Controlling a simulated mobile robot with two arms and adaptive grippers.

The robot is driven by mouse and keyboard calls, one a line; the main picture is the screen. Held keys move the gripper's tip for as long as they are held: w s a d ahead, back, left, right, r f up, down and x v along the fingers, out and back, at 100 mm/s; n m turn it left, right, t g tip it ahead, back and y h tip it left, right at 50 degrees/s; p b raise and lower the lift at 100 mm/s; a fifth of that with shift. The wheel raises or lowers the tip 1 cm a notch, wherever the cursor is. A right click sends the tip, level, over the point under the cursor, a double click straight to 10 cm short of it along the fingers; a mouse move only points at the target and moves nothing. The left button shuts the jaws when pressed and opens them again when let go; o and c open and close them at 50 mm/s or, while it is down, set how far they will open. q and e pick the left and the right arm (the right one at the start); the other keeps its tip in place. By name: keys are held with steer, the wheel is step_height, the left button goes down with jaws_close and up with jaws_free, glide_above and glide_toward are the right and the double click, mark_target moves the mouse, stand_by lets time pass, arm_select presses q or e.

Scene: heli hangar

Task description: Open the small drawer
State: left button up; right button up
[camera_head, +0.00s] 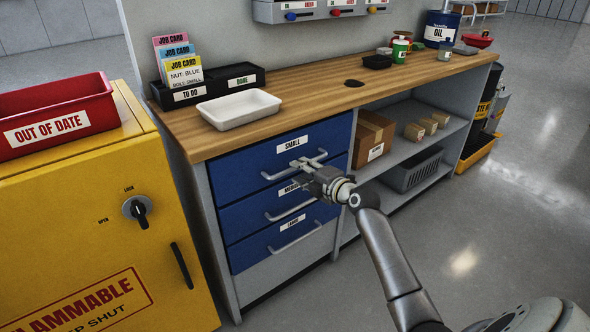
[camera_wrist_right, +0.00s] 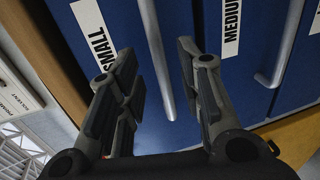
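The small drawer (camera_head: 240,172) is the top blue drawer under the wooden worktop, with a white "SMALL" label (camera_head: 292,143). It looks shut. Its grey bar handle (camera_head: 275,176) also shows in the right wrist view (camera_wrist_right: 156,58). My right gripper (camera_head: 306,164) is at the right part of this handle. In the right wrist view the gripper (camera_wrist_right: 155,62) has its two fingers apart, with the bar between them in the picture. A gap shows on both sides of the bar, so the fingers do not grip it. My left gripper is not in view.
The medium drawer (camera_head: 236,215) and large drawer (camera_head: 250,249) sit below, both shut. A white tray (camera_head: 238,109) stands on the worktop (camera_head: 310,84) above. A yellow cabinet (camera_head: 70,215) is at the left. Open floor (camera_head: 500,230) lies to the right.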

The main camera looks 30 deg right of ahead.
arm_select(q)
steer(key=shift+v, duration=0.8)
arm_select(e)
steer(key=x, duration=0.3)
steer(key=shift+w, duration=0.35)
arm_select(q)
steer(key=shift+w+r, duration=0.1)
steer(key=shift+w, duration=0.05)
arm_select(e)
steer(key=c, duration=0.6)
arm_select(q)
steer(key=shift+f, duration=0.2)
arm_select(e)
steer(key=shift+f, duration=0.1)
jaws_close()
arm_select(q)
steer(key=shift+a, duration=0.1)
